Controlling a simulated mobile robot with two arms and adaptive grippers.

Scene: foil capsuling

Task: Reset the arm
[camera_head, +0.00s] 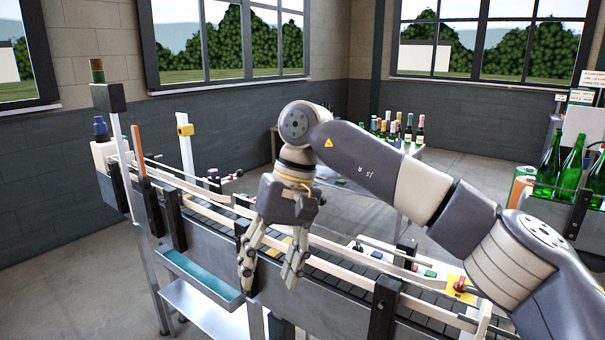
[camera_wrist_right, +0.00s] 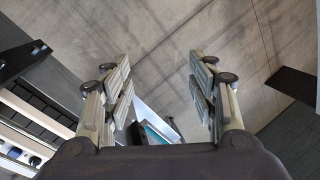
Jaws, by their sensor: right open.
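My right arm (camera_head: 385,165) reaches in from the right in the head view. Its gripper (camera_head: 270,275) points down over the near rail of the conveyor (camera_head: 340,290). The fingers are spread apart with nothing between them. In the right wrist view the same gripper (camera_wrist_right: 160,95) is also open and empty, with the floor beyond it. My left gripper is in neither view.
A teal-lined tray (camera_head: 200,273) hangs on the conveyor's near side. Green bottles (camera_head: 568,165) stand at the right. More bottles (camera_head: 397,130) stand on a table at the back. An orange post (camera_head: 138,150) rises near the conveyor's left end. Floor at the lower left is clear.

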